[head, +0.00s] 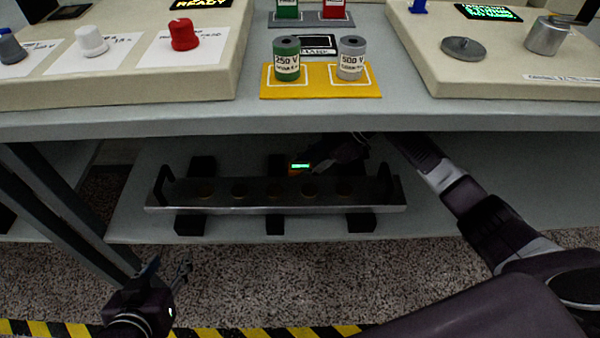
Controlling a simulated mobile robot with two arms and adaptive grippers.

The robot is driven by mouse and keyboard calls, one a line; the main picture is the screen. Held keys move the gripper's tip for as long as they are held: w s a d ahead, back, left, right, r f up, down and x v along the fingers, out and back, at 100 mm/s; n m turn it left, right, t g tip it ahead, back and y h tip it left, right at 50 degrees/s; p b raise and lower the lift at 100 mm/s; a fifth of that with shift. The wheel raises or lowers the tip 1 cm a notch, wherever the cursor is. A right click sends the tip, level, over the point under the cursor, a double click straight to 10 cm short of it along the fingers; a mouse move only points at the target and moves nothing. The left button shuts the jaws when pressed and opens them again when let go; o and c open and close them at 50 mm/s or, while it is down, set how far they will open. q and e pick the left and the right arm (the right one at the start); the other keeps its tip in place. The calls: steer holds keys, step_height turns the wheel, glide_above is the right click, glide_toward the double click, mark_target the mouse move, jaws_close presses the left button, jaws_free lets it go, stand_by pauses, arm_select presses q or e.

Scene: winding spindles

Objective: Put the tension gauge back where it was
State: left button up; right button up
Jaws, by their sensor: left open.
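A small orange device with a lit green display, which looks like the tension gauge (299,168), is on or just above the lower shelf, behind the dark metal tray. My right gripper (318,167) reaches under the tabletop, its tips close to the gauge's right side. It is dark and small there, so I cannot tell whether the fingers hold the gauge. My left gripper (168,271) is open and empty, low at the left in front of the shelf.
The long tray (270,209) with handles and several round holes rests on dark blocks on the lower shelf (130,215). Above, the tabletop (330,122) carries a yellow mat (320,91) with a green spool (287,66) and a grey spool (351,65), between two beige consoles.

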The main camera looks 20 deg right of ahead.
jaws_close()
stand_by(0.4)
